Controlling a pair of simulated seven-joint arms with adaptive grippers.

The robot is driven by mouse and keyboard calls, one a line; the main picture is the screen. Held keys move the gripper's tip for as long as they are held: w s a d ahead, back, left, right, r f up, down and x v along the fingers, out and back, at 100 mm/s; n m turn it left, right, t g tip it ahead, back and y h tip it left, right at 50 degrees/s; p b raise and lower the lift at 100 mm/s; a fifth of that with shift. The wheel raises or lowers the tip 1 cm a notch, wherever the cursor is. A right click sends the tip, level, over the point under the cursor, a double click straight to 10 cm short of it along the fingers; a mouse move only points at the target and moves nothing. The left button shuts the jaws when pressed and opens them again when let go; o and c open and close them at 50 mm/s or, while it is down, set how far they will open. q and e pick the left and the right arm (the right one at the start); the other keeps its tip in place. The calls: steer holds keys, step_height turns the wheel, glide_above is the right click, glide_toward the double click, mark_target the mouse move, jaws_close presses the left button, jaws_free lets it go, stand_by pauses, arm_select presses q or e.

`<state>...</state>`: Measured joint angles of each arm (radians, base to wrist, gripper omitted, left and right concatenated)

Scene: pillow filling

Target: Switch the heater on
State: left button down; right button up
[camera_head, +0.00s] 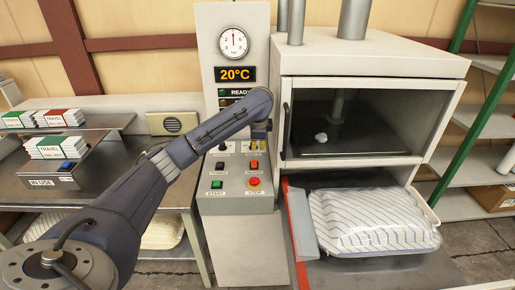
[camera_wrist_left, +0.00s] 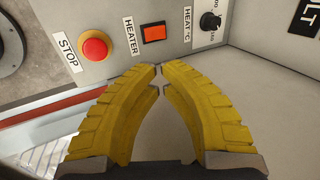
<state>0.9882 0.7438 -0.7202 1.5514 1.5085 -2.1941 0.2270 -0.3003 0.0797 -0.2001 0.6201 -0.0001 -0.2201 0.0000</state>
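The heater switch (camera_head: 254,165) is a small orange-red square on the sloped control panel; it also shows in the left wrist view (camera_wrist_left: 153,34), beside its HEATER label. My left gripper (camera_head: 258,143) reaches over the panel from the left, just above the switch in the picture. In the left wrist view its yellow fingers (camera_wrist_left: 158,75) meet at the tips with nothing between them, pointing toward the panel just below the switch; the tips look apart from it. The display (camera_head: 235,74) reads 20°C. My right gripper is not in view.
The red STOP button (camera_head: 254,181) sits close to the switch, and a green START button (camera_head: 217,184) is to its left. A dark HEAT knob (camera_wrist_left: 210,21) is on the switch's other side. A windowed chamber (camera_head: 372,105) and a striped pillow bag (camera_head: 373,222) stand right.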

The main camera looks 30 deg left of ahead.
mark_target(257, 163)
arm_select(q)
steer(key=shift+w+a+r, duration=0.2)
steer(key=shift+r, duration=0.15)
steer(key=x, duration=1.3)
steer(key=shift+w+f, duration=0.15)
steer(key=shift+f, duration=0.1)
steer(key=shift+a+f, duration=0.1)
steer(key=shift+f, duration=0.05)
steer(key=shift+w, duration=0.1)
steer(key=shift+x, duration=0.75)
